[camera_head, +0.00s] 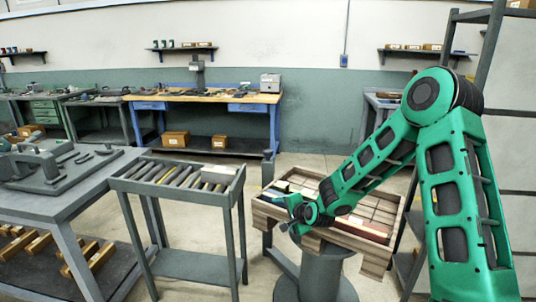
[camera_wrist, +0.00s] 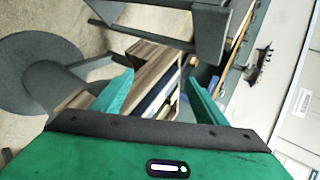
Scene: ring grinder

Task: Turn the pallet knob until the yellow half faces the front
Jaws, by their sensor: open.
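The wooden pallet (camera_head: 376,248) is a shallow box with wooden sides on a grey pedestal (camera_head: 322,272), right of centre in the head view. Its inside has a grid of light sections with some dark and reddish pieces. My gripper (camera_head: 281,212) is open at the pallet's left front corner. In the wrist view the two green fingers of my gripper (camera_wrist: 161,78) are spread, with a wooden corner of the pallet (camera_wrist: 150,55) showing between and beyond them. I cannot make out the knob or a yellow half; my gripper and arm cover part of the pallet.
A grey roller cart (camera_head: 190,263) stands left of the pallet, close to it. A grey workbench (camera_head: 105,165) with a metal fixture is at far left. A blue-legged bench (camera_head: 205,97) stands at the back wall. A grey shelf rack is at right. Open floor lies behind the cart.

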